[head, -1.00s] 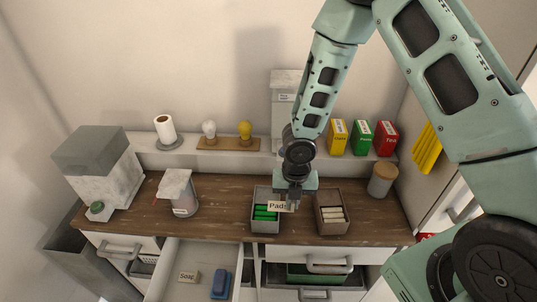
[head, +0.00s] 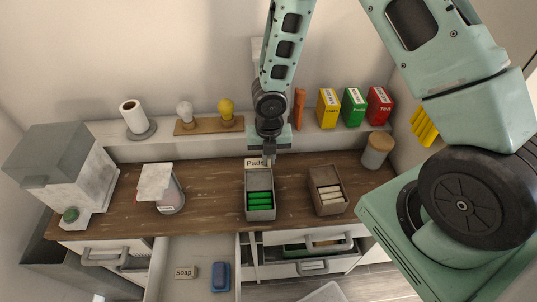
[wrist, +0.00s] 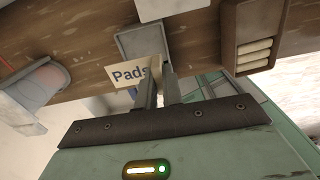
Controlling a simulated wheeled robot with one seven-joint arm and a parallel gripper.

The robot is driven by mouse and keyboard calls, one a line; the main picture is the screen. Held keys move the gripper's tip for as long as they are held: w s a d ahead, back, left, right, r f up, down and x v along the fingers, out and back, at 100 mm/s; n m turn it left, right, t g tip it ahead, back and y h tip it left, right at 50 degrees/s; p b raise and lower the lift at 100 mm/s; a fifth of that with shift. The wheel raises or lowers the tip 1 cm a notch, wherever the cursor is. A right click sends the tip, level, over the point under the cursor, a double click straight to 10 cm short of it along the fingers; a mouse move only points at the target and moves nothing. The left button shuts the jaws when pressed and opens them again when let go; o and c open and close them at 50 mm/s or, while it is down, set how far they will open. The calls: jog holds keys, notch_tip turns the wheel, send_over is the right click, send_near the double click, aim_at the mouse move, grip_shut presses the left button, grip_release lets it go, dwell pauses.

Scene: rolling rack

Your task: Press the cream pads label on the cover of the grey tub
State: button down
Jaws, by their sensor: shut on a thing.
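My gripper (head: 268,158) is shut on the cream label (head: 254,163), which reads "Pads". The label is held at the fingertips, above the far end of the open grey box of green cells. In the wrist view the label (wrist: 128,76) sticks out left of the fingers (wrist: 158,88), tilted, its right end hidden by a finger. I cannot tell for sure which thing is the grey tub. A grey rounded container (head: 170,199) with a pale slab-like top stands left on the counter. A tall pale container (head: 257,50) at the back is mostly hidden by my arm.
The box of green cells (head: 260,214) and a brown-grey box of cream rolls (head: 327,200) stand on the wooden counter (head: 215,190). A drawer (head: 200,250) is open in front, holding a "Soap" label and a blue block. Bulbs and coloured boxes line the back ledge.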

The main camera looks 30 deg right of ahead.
aim_at(269, 181)
jog(key=shift+f+b, duration=3.35)
jog(key=shift+f, duration=0.75)
jog(key=shift+f, duration=0.15)
jog(key=c, duration=1.5)
grip_release()
notch_tip(269, 181, up, 18)
jog(key=shift+f+p, duration=0.25)
jog(key=shift+p, duration=0.5)
